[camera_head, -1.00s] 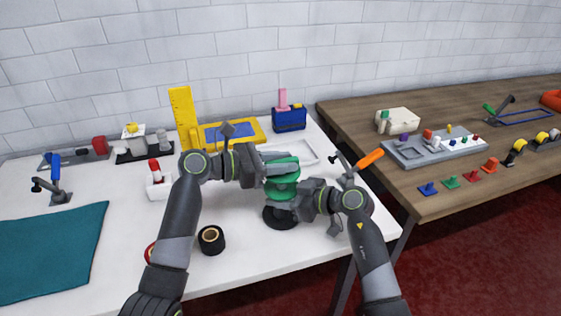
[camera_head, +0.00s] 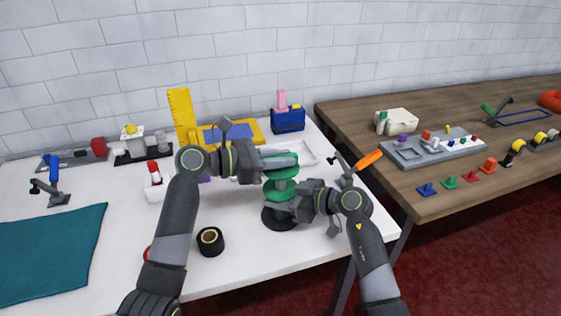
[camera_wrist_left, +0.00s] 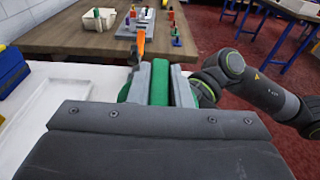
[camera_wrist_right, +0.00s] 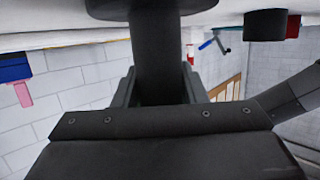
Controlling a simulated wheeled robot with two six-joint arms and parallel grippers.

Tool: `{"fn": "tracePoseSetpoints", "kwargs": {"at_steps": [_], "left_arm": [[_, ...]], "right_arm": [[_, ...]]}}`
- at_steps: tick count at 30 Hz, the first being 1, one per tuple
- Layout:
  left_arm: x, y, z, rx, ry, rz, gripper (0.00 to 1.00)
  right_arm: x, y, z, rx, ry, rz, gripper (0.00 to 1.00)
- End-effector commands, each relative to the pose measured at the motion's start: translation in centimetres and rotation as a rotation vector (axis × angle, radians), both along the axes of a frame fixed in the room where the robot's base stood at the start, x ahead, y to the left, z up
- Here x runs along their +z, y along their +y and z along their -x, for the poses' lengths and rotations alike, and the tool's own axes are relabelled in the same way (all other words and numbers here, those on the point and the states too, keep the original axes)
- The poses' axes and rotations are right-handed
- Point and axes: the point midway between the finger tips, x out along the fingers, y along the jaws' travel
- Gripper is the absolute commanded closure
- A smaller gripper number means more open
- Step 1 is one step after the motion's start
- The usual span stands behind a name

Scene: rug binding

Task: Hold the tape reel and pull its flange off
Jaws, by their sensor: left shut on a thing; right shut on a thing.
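The tape reel stands near the table's front right, with a wide black lower disc (camera_head: 279,218) and a green flange (camera_head: 281,188) above. My left gripper (camera_head: 286,161) is shut on the green upright part of the flange, which shows between its fingers in the left wrist view (camera_wrist_left: 159,84). Wider green edges show beside those fingers. My right gripper (camera_head: 283,206) is lower and shut on the reel's dark round core, seen in the right wrist view (camera_wrist_right: 157,52). The arms partly hide the reel, so I cannot tell whether flange and core still touch.
A black tape roll (camera_head: 210,241) stands at the front left of the reel. A white tray (camera_head: 299,152) lies behind, and an orange-handled tool (camera_head: 369,160) is at the right. A teal cloth (camera_head: 50,250) covers the table's left. The wooden table (camera_head: 450,200) stands across a gap.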

Motion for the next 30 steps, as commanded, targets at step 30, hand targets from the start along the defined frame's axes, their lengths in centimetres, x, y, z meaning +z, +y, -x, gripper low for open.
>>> {"fn": "tracePoseSetpoints", "kwargs": {"at_steps": [30], "left_arm": [[5.2, 0.0, 0.0, 0.001, -0.002, -0.001, 1.00]], "right_arm": [[0.0, 0.0, 0.0, 0.000, 0.000, 0.001, 0.93]]}}
